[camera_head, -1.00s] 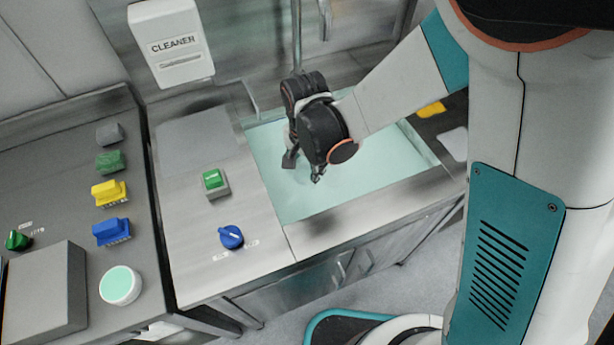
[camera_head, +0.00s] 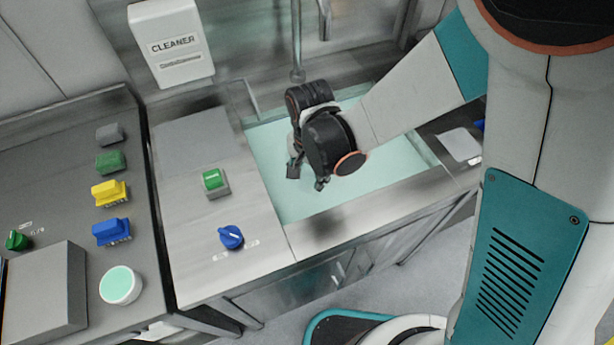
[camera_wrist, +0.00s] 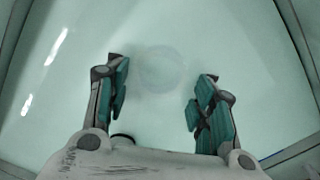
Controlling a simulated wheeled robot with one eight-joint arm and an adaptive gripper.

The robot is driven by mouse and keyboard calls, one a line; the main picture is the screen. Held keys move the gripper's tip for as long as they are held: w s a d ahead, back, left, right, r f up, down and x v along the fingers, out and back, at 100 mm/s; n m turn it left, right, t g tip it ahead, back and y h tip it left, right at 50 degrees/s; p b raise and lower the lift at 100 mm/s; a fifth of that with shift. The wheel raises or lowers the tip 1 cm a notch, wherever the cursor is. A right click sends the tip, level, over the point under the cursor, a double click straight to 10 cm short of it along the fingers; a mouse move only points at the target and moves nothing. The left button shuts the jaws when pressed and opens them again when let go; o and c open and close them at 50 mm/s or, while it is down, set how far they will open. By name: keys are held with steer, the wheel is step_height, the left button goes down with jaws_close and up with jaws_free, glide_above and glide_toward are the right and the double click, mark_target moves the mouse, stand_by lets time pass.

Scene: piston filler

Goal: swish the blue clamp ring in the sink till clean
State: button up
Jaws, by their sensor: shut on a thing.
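The sink (camera_head: 395,195) is full of pale green liquid and stands at the middle of the counter. My gripper (camera_head: 307,180) points down into it, left of the sink's middle, with its fingertips at or under the surface. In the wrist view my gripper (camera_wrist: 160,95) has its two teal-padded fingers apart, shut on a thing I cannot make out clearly. A faint round outline shows beyond the fingertips; I cannot tell if it is the clamp ring or the drain. No blue of the ring shows there, so its cleanness cannot be told.
A cleaner dispenser (camera_head: 172,45) hangs on the wall behind. Several coloured brushes, including a blue one (camera_head: 111,231), and a round tub (camera_head: 120,285) are on the left counter.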

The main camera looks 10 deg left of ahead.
steer(key=shift+w+a, duration=0.1)
steer(key=shift+w, duration=0.05)
steer(key=shift+w+a, duration=0.55)
steer(key=shift+w, duration=0.35)
steer(key=shift+s, duration=0.1)
steer(key=shift+s+d, duration=0.65)
steer(key=shift+s, duration=0.3)
steer(key=shift+w, duration=0.1)
steer(key=shift+w+a, duration=0.35)
steer(key=shift+w, duration=0.05)
steer(key=shift+r, duration=0.1)
step_height(320, 180, up, 10)
steer(key=p, duration=0.7)
stand_by(0.6)
